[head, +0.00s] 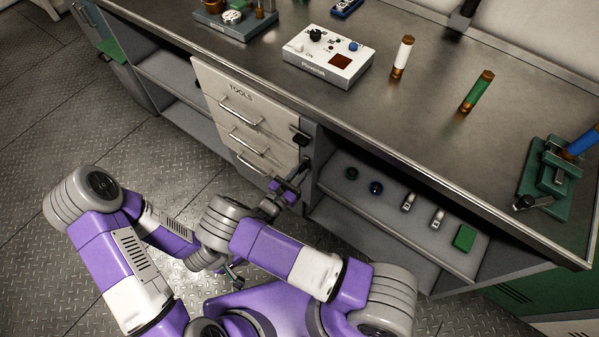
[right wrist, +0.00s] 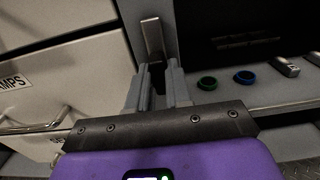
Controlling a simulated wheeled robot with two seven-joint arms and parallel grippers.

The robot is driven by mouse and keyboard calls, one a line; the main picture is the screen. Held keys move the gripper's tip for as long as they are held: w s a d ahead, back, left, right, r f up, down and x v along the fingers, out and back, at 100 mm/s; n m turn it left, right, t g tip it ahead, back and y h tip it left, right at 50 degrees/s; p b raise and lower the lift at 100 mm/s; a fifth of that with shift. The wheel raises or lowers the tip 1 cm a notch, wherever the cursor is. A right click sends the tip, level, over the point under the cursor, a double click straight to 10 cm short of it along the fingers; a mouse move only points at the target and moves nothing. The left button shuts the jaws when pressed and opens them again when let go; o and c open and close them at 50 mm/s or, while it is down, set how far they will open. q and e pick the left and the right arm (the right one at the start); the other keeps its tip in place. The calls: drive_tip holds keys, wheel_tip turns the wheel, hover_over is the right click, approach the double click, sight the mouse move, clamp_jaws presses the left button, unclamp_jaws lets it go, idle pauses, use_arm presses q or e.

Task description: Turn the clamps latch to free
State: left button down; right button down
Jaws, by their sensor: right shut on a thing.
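The clamps drawer shows at the left of the right wrist view, its label (right wrist: 14,82) cut off to "AMPS". The clamps latch (right wrist: 153,40) is a grey metal bar on the post beside the drawers, roughly upright. My right gripper (right wrist: 158,82) is at the latch, with one finger on each side of its dark lower end. The fingers are shut on it and hide part of it. In the head view my right gripper (head: 287,188) is at the cabinet's right edge, low beside the drawers. My left gripper (head: 236,277) is low near my body, mostly hidden by my arms; its fingers are unclear.
A drawer front (head: 243,105) reads "TOOLS", with a dark latch (head: 299,139) at its right. An open shelf (head: 400,222) to the right holds small rings, metal parts and a green block.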

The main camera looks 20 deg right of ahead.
sight(307, 148)
idle(0.3)
drive_tip(key=c, duration=1.1)
unclamp_jaws()
wheel_tip(307, 148, up, 10)
drive_tip(key=p, duration=0.4)
